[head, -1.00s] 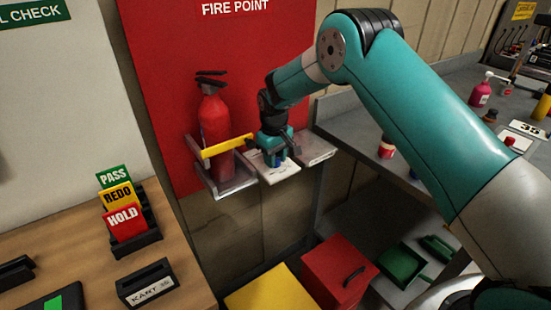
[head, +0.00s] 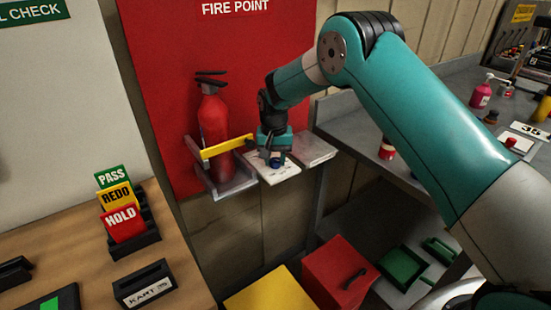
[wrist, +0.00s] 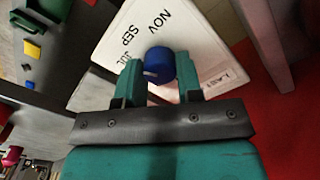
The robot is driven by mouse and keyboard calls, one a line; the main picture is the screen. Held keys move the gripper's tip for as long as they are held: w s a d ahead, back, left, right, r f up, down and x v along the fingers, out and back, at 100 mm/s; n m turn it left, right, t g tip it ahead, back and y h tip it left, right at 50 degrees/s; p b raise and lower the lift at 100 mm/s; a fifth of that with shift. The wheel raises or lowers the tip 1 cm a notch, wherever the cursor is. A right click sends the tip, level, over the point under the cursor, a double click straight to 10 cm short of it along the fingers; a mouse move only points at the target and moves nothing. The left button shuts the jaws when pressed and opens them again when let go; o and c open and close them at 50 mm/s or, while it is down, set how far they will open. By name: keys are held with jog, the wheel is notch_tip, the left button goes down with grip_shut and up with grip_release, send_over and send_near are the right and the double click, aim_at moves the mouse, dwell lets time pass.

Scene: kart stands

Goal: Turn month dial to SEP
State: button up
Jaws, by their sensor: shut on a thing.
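The month dial is a blue knob (wrist: 159,61) on a white plate (wrist: 104,48). In the wrist view NOV, SEP and JUL are printed around the knob's upper left. A pale mark shows on the knob's lower left, near JUL; its exact pointing is hard to tell. My gripper (wrist: 158,72) has its two teal fingers on either side of the knob, shut on it. In the head view my gripper (head: 275,152) reaches down onto the knob, and the white plate (head: 279,174) shows below it. Most lettering is too small there.
A red fire extinguisher (head: 214,125) with a yellow bar (head: 226,147) across it stands in a holder just left of the plate. Another pale plate (head: 314,149) lies to the right. A workbench is farther right, and a red box (head: 338,270) is below.

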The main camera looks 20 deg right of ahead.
aim_at(274, 159)
jog(key=shift+w+m, duration=0.1)
jog(key=shift+m, duration=0.2)
jog(key=shift+r, duration=0.1)
jog(key=o, duration=0.9)
jog(key=shift+o, duration=0.2)
notch_tip(274, 159, up, 17)
jog(key=b, duration=0.1)
jog(key=shift+a+r+b, duration=0.15)
jog(key=shift+b, duration=0.2)
